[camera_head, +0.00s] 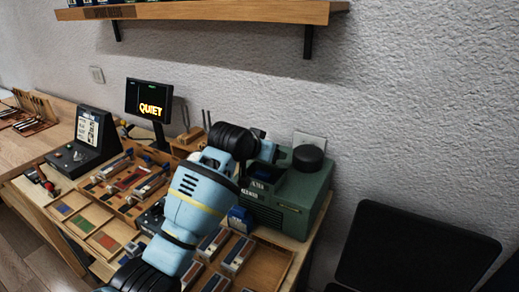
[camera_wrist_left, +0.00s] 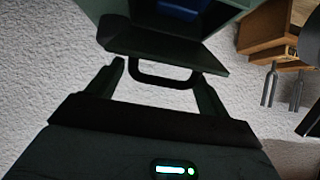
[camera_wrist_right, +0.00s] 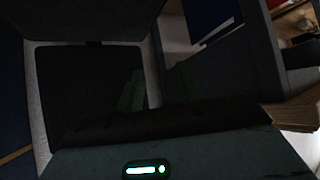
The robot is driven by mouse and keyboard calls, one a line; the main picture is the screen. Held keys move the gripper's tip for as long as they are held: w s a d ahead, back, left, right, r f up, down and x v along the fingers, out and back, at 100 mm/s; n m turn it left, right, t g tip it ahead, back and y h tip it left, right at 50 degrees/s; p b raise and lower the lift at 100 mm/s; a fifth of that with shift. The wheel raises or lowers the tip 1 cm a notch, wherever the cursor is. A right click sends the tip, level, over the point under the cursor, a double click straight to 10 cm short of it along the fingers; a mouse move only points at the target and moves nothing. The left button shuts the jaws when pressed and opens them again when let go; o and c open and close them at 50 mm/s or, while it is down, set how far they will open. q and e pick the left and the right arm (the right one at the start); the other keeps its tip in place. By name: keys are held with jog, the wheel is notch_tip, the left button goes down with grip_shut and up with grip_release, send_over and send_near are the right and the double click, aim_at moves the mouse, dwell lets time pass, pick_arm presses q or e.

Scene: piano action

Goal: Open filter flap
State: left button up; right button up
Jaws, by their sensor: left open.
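The green filter box (camera_head: 290,195) stands at the right end of the bench, with a black round cap on top and "FILTER" lettering. My left arm reaches across to its back left edge; in the head view the gripper itself is hidden. In the left wrist view the dark filter flap (camera_wrist_left: 160,45) stands out from the box, with something blue behind it in shadow. Its black loop handle (camera_wrist_left: 165,80) lies between the fingers of my left gripper (camera_wrist_left: 160,82), which is open around it.
A small screen reading "QUIET" (camera_head: 149,101) and a black console (camera_head: 85,140) stand to the left. Wooden trays of parts (camera_head: 128,184) cover the bench. A wall shelf (camera_head: 200,11) hangs above. Tuning forks (camera_wrist_left: 270,85) stand near the left gripper. The wall is close behind the box.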

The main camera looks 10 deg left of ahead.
pick_arm(q)
jog(key=shift+v, duration=2.6)
